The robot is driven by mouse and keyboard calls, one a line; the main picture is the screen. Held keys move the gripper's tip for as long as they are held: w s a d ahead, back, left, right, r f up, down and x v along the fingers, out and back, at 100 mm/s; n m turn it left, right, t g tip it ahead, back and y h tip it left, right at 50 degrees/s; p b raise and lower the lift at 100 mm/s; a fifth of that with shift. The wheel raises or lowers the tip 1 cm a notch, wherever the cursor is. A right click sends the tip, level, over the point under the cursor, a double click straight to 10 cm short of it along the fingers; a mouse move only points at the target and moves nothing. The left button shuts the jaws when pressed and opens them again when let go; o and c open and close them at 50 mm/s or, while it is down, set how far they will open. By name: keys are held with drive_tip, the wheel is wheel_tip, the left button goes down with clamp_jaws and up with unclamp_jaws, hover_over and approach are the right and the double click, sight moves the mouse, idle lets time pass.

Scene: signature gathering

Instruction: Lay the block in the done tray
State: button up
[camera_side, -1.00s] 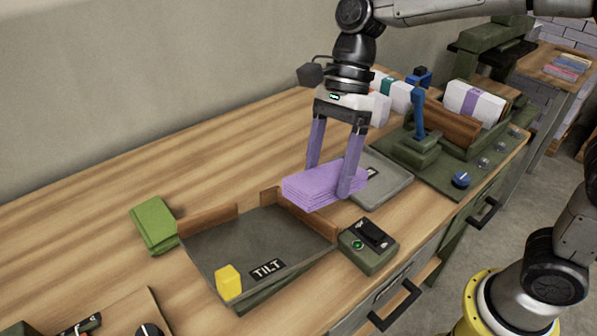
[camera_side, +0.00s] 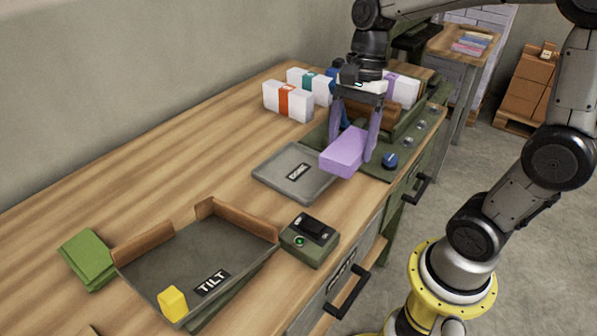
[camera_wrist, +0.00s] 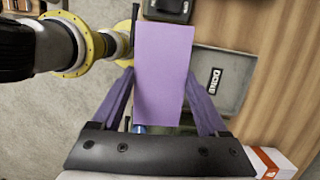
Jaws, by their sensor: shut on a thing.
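My gripper (camera_side: 356,142) is shut on a purple block (camera_side: 343,151), with one finger on each side of it. The block is raised beside the right edge of the done tray (camera_side: 279,186), near the green machine base. The done tray is a flat grey tray with a dark "DONE" label, and no things show in it. In the wrist view the purple block (camera_wrist: 161,73) lies between my fingers (camera_wrist: 160,98). The done tray (camera_wrist: 232,98) shows there just right of the block, its left part hidden by the block.
White banded packs (camera_side: 288,101) stand behind. Bare tabletop lies left of the done tray.

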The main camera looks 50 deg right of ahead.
drive_tip(key=shift+s+d+r, duration=0.1)
drive_tip(key=shift+d+r, duration=0.05)
drive_tip(key=shift+d, duration=0.35)
drive_tip(key=shift+w+d+m, duration=0.2)
drive_tip(key=shift+w+m, duration=0.05)
drive_tip(key=shift+m, duration=0.05)
drive_tip(key=w+f, duration=0.4)
drive_tip(key=w, duration=0.5)
hover_over(297, 173)
drive_tip(key=f, duration=0.5)
drive_tip(key=shift+s+d+f, duration=0.2)
drive_tip(key=shift+d+f, duration=0.1)
drive_tip(key=shift+d, duration=0.05)
drive_tip(key=shift+w+f, duration=0.15)
drive_tip(key=shift+f, duration=1.55)
drive_tip(key=shift+f, duration=0.1)
drive_tip(key=o, duration=1.4)
